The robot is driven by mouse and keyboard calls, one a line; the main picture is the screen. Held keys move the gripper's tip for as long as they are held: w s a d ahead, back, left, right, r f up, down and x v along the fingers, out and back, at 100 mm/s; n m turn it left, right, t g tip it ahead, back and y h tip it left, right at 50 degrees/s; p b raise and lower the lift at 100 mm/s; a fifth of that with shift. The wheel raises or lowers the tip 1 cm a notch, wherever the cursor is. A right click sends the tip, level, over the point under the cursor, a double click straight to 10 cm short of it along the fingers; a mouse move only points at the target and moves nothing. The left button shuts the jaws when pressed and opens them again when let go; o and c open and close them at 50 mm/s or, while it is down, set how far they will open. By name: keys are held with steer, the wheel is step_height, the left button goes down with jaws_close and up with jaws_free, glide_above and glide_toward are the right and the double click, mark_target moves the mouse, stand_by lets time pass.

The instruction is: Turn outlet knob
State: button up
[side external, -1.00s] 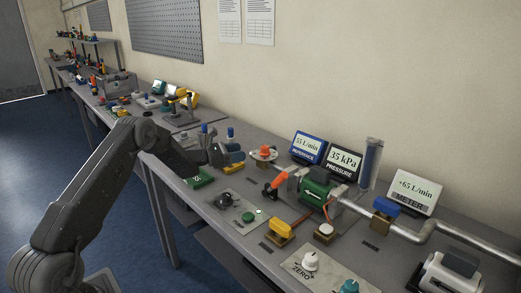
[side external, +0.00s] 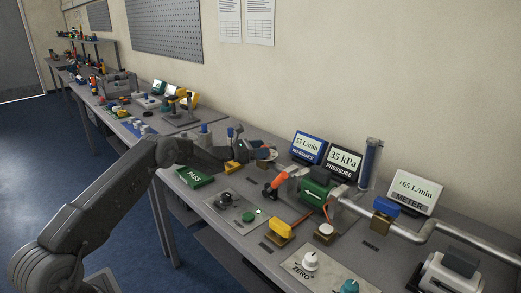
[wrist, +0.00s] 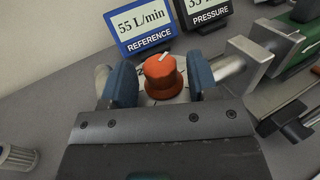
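An orange-red knob (wrist: 160,78) with a white pointer line stands on a pale round base at the wrist view's centre. I take it for the outlet knob; its pointer tilts up and to the right there. My gripper (wrist: 163,72) has one blue-grey finger on each side of the knob, with a narrow gap showing on both sides. It is open and not visibly touching the knob. In the side view my gripper (side external: 262,153) is at the knob's place behind the pipe's left end and mostly hides the knob.
The blue REFERENCE display (side external: 308,147) reads 55 L/min and the PRESSURE display (side external: 344,161) 35 kPa, close behind. The METER display (side external: 411,191) reads +65 L/min. A red-orange handle (side external: 276,182) and green pipe block (side external: 315,195) are to the right. A green PASS plate (side external: 195,177) lies nearer.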

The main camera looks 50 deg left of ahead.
steer(key=c, duration=0.8)
steer(key=shift+o, duration=0.2)
steer(key=shift+w+a+m+g+h, duration=0.15)
steer(key=shift+m+g+h, duration=0.45)
steer(key=shift+h, duration=0.25)
steer(key=shift+w+a+m+g+h, duration=0.1)
steer(key=shift+m+g+h, duration=0.3)
steer(key=shift+m+h, duration=0.4)
steer(key=shift+s+m+g+h, duration=0.1)
steer(key=shift+m+g+h, duration=0.25)
steer(key=shift+h, duration=0.2)
steer(key=o, duration=0.9)
steer(key=shift+s, duration=0.1)
steer(key=v, duration=1.3)
steer(key=shift+s+a+r, duration=0.1)
steer(key=shift+s+a, duration=0.15)
steer(key=shift+a, duration=0.05)
